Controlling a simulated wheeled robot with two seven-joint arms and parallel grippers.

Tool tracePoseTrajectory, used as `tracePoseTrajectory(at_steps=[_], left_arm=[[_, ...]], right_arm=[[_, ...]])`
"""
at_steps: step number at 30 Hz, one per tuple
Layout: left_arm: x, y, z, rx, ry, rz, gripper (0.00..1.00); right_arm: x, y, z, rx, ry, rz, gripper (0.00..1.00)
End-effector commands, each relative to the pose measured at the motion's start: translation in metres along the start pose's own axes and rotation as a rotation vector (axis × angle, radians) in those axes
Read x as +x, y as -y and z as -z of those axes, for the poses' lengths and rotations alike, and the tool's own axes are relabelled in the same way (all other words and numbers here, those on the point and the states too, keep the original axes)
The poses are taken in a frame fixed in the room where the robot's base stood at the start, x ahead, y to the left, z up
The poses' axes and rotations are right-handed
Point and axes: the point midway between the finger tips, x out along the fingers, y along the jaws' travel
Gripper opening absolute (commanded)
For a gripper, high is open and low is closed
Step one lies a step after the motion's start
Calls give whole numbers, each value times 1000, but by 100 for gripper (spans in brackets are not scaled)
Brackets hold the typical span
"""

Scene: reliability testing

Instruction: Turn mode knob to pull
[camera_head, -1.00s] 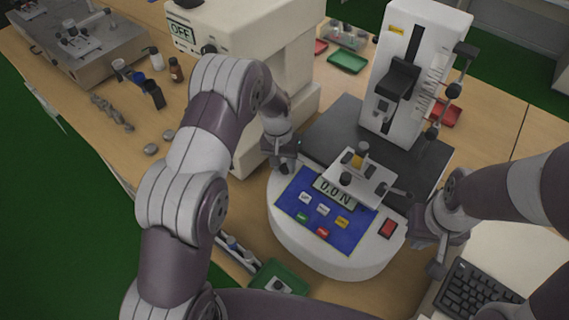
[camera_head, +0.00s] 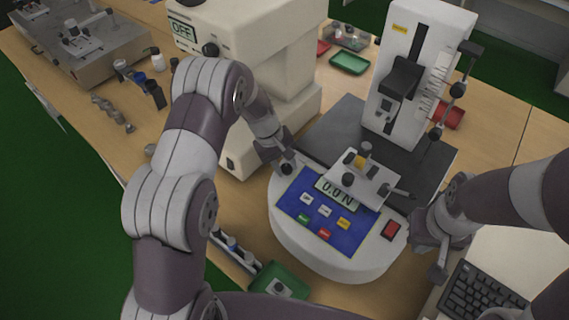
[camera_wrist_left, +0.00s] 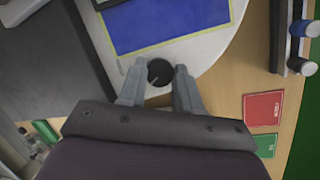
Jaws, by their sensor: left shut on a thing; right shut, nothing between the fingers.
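The mode knob (camera_wrist_left: 159,71) is a small black round knob with a pale pointer line, on the white rim of the tester base (camera_head: 330,262), beside the blue panel (camera_head: 300,205). The pointer aims to the lower left in the left wrist view. In the head view the knob (camera_head: 286,169) shows dark at the tip of my left gripper (camera_head: 283,166). The left fingers (camera_wrist_left: 159,84) are on both sides of the knob, shut on it. The display (camera_head: 337,192) reads 0.0 N. My right gripper (camera_head: 438,262) is shut and empty, right of the base.
The upright test stand (camera_head: 412,75) rises behind the base. A large machine (camera_head: 245,45) with an OFF display stands at the back left. A metal fixture (camera_head: 355,182) overhangs the panel. A keyboard (camera_head: 482,298) lies at lower right and a green tray (camera_head: 279,283) at the front.

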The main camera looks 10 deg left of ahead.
Motion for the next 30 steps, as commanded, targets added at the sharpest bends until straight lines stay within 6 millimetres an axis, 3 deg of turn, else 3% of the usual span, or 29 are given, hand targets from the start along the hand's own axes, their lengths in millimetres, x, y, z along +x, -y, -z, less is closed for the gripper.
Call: tracePoseTrajectory(at_steps=[16, 17, 18, 19, 27, 30], left_arm=[[-2, -1, 1, -24, -4, -10, 3], [-2, -1, 1, -24, -4, -10, 40], [-2, -1, 1, -24, -4, -10, 53], [-2, -1, 1, -24, -3, -10, 59], [-1, 0, 1, -23, -2, -8, 59], [-10, 0, 2, -22, -5, -10, 59]], right_arm=[[0, 0, 0, 0, 0, 0, 0], [0, 0, 0, 0, 0, 0, 0], [0, 0, 0, 0, 0, 0, 0], [0, 0, 0, 0, 0, 0, 0], [1, 0, 0, 0, 0, 0, 0], [3, 0, 0, 0, 0, 0, 0]])
